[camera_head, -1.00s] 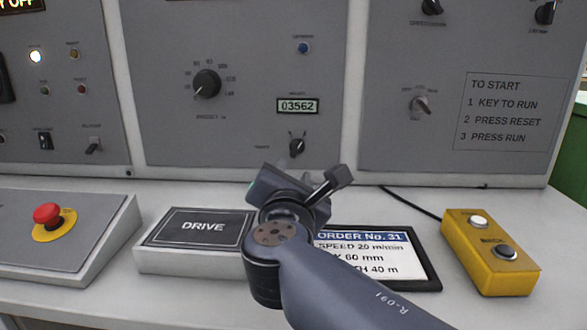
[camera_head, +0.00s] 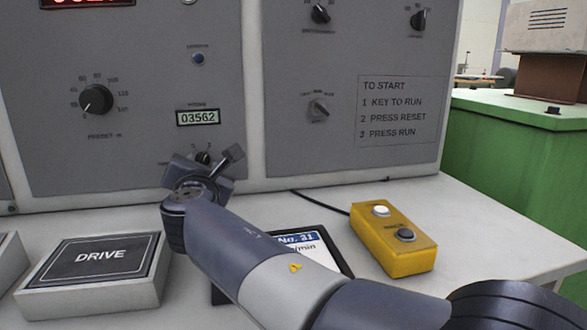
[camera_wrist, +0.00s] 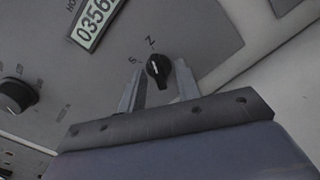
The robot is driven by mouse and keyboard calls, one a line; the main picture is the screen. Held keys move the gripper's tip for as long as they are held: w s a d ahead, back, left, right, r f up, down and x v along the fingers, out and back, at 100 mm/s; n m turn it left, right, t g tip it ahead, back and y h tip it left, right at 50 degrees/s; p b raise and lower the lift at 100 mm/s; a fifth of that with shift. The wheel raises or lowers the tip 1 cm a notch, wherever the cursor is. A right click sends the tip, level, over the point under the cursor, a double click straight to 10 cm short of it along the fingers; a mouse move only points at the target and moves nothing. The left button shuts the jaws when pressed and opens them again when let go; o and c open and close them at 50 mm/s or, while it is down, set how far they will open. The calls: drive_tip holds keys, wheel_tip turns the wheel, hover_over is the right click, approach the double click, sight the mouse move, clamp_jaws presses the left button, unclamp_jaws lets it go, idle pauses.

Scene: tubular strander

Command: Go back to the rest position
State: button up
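My gripper (camera_head: 207,163) is in front of the lower part of the grey control panel (camera_head: 160,60), close to a small black selector knob (camera_head: 203,157). In the wrist view the two fingers of my gripper (camera_wrist: 160,82) stand apart, with the selector knob (camera_wrist: 158,68) showing between their tips and a gap on either side. The knob has S and Z marked around it. The fingers hold nothing. My arm reaches in from the lower right in the head view and hides part of the desk and the order display (camera_head: 308,246).
A counter reading 03562 (camera_head: 198,117) is above the knob, and a preset dial (camera_head: 96,99) is to the left. On the desk are the DRIVE box (camera_head: 98,295) and a yellow two-button box (camera_head: 392,258). A green cabinet (camera_head: 510,160) stands at the right.

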drive_tip(key=shift+s+r+n+p, duration=0.25)
drive_tip(key=shift+n+p, duration=0.3)
drive_tip(key=shift+n, duration=0.35)
drive_tip(key=shift+f+n, duration=0.2)
drive_tip(key=shift+n, duration=0.2)
